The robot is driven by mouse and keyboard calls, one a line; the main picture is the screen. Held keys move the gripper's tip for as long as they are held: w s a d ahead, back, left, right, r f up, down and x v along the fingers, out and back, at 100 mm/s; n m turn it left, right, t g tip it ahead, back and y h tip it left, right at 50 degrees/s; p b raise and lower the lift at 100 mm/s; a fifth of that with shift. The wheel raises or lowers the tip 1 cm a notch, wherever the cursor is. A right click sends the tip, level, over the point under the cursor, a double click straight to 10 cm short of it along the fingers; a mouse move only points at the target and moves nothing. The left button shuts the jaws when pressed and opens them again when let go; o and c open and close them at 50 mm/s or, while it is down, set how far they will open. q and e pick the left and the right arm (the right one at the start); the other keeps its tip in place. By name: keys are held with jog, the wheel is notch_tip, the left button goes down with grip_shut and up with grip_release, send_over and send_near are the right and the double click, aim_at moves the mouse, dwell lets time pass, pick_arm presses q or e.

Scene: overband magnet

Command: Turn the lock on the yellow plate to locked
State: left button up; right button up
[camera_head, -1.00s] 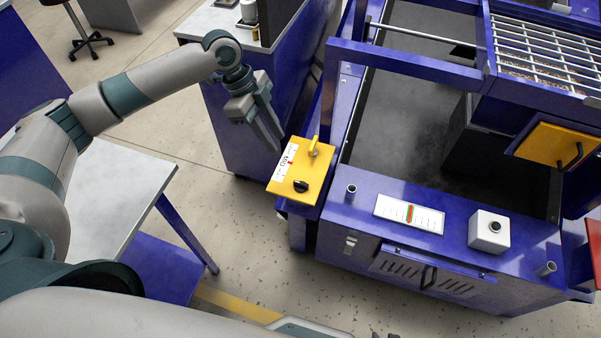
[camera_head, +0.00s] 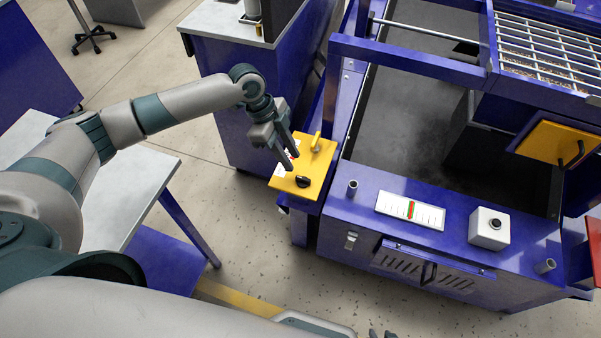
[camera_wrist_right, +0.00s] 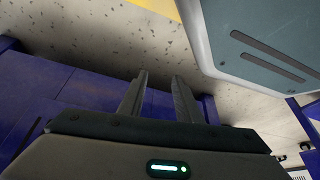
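The yellow plate (camera_head: 318,170) sits on a blue post at the left of the blue machine in the head view. On it are a black knob (camera_head: 302,182) near its front edge and a yellow lever or handle (camera_head: 316,141) near its back. My right gripper (camera_wrist_right: 158,98) shows in the right wrist view, open and empty.
The blue machine's front ledge holds a white gauge strip (camera_head: 410,210) and a white box with a button (camera_head: 489,229). A blue cabinet (camera_head: 235,100) stands behind my left gripper. A grey-topped table (camera_head: 140,180) is at left. Speckled floor lies between.

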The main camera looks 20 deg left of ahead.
aim_at(302, 178)
pick_arm(q)
jog(key=x, duration=0.8)
jog(key=shift+d+f, duration=0.15)
jog(key=shift+f, duration=0.05)
jog(key=shift+p, duration=0.3)
grip_shut()
